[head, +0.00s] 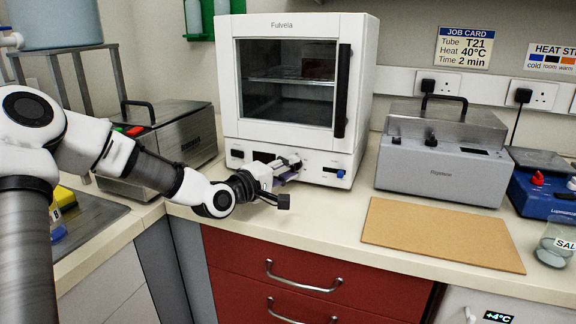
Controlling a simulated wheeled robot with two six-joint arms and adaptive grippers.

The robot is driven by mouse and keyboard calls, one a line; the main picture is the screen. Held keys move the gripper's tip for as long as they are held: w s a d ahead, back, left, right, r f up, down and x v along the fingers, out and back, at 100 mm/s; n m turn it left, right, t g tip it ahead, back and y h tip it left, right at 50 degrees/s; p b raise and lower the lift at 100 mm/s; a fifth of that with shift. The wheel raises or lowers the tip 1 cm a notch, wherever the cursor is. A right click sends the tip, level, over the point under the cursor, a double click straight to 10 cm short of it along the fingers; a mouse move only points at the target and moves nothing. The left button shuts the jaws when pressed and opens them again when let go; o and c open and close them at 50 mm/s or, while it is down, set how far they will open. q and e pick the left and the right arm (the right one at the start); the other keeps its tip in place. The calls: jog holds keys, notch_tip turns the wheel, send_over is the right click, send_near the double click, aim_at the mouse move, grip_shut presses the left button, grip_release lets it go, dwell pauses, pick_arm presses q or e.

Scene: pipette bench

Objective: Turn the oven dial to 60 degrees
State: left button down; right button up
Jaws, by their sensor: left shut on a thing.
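The white oven (348,95) stands at the back of the bench with its dark-windowed door closed. Its lower front panel (312,170) has a dark display and a blue knob (341,173) at the right. My left gripper (291,166) reaches in from the left to the middle of this panel. It is shut on the oven dial, which its fingers mostly hide. The dial's pointer and setting cannot be read. My right gripper is not in view.
A job card (463,47) on the wall reads tube T21, heat 40°C, time 2 min. A grey bath (440,170) and a tan board (440,235) are on the right. A metal-lidded unit (175,140) stands left of the oven, behind my arm.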

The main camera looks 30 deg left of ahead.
pick_arm(q)
jog(key=m+g+y+p, duration=0.1)
jog(key=m+p, duration=0.2)
jog(key=p, duration=0.1)
jog(key=r+m+g+y+p, duration=0.1)
jog(key=m+p, duration=0.2)
jog(key=p, duration=0.1)
jog(key=shift+d+g, duration=0.15)
jog(key=shift+g, duration=0.15)
jog(key=shift+f+m+g+y+p, duration=0.1)
jog(key=shift+m+g+y+p, duration=0.35)
jog(key=shift+m+p, duration=0.75)
jog(key=c, duration=0.9)
grip_release()
jog(key=shift+f, duration=0.1)
jog(key=shift+o, duration=0.2)
jog(key=v, duration=0.7)
jog(key=shift+s+d, duration=0.15)
jog(key=shift+s, duration=0.1)
jog(key=shift+w, duration=0.1)
